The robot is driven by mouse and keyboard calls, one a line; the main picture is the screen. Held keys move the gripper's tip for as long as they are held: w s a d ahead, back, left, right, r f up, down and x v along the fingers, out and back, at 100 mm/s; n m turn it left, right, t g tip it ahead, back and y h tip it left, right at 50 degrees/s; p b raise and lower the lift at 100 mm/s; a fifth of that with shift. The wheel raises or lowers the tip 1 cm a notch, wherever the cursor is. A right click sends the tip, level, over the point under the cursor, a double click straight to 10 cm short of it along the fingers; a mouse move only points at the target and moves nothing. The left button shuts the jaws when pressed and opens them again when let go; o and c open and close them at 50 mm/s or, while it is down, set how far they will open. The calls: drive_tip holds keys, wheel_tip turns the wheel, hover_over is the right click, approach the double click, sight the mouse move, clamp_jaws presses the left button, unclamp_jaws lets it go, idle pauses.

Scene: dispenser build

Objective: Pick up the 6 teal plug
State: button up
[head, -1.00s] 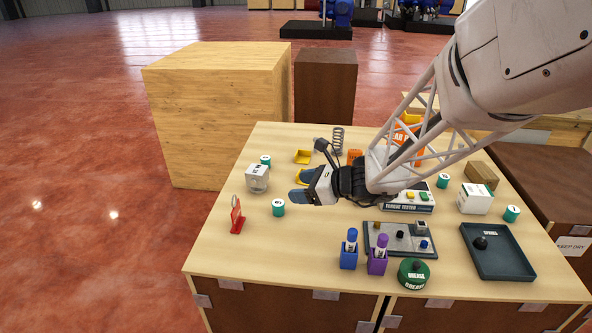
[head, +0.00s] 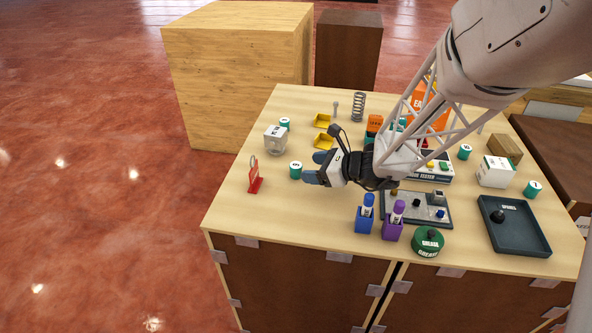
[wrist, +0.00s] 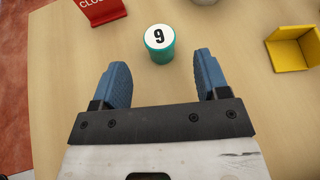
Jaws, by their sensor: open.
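A teal plug (head: 296,170) with a white numbered top stands upright on the table at the left. In the wrist view it (wrist: 160,47) is ahead of the fingertips, near the middle of the gap. Its numeral reads like a 9 there; whether it is a 6 seen turned round I cannot tell. My gripper (head: 312,168) is open and empty, just right of this plug in the head view; its blue fingers also show in the wrist view (wrist: 158,72). Other teal plugs stand at the back left (head: 285,124) and on the right (head: 464,152), (head: 533,189).
A red sign (head: 255,181) stands left of the plug, and a clear white-topped container (head: 275,139) behind it. Yellow bins (head: 322,141) lie behind my gripper. Blue (head: 365,219) and purple (head: 393,227) holders stand in front. The table's left front is clear.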

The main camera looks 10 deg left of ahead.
sight(300, 166)
drive_tip(key=shift+w+a+f, duration=0.1)
drive_tip(key=shift+a+f, duration=0.05)
drive_tip(key=shift+a, duration=0.3)
drive_tip(key=shift+a, duration=0.1)
drive_tip(key=shift+x, duration=2.5)
drive_tip(key=c, duration=1)
drive_tip(key=shift+c, duration=0.2)
drive_tip(key=shift+r, duration=5.05)
